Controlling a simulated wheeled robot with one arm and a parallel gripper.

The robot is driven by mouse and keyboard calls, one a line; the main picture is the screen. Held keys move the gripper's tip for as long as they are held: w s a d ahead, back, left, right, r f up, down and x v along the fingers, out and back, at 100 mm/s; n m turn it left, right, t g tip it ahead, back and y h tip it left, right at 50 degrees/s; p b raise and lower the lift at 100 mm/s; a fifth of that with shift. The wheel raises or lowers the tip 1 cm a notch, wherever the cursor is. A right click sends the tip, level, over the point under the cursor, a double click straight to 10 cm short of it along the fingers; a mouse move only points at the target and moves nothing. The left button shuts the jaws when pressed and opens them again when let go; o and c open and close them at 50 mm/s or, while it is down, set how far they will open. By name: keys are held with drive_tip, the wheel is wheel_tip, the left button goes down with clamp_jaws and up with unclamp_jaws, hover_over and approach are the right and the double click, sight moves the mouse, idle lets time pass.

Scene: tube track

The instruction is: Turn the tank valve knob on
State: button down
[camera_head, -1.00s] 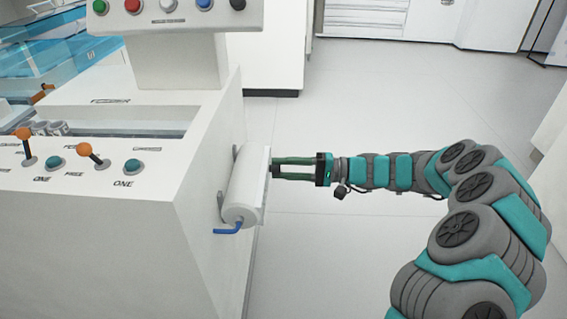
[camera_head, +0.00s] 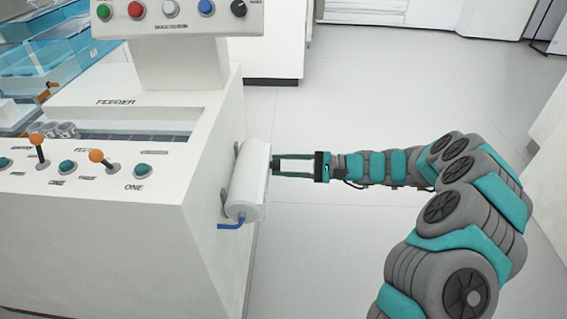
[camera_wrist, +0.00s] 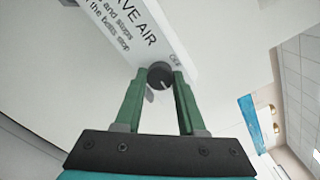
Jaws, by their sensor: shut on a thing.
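A small dark round knob (camera_wrist: 160,73) with a light line on its face shows in the wrist view. It sits at the end of a white label plate (camera_wrist: 135,25), beside printed letters that seem to read OFF. My gripper (camera_wrist: 161,80) is closed around the knob, one green finger on each side. In the head view, my gripper (camera_head: 279,165) reaches leftward to the side of a white cylinder (camera_head: 248,180), the tank, mounted on the machine's right side. The knob is hard to make out there.
The white machine body (camera_head: 100,240) fills the left, with orange levers (camera_head: 97,156) and teal buttons on top. A blue bent pipe (camera_head: 231,225) sticks out below the cylinder. The floor (camera_head: 330,100) right of the machine is clear.

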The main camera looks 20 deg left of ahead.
drive_tip(key=shift+f, duration=0.1)
drive_tip(key=c, duration=0.5)
unclamp_jaws()
drive_tip(key=v, duration=0.7)
drive_tip(key=shift+d+b, duration=0.35)
drive_tip(key=shift+d, duration=0.05)
drive_tip(key=shift+w, duration=0.1)
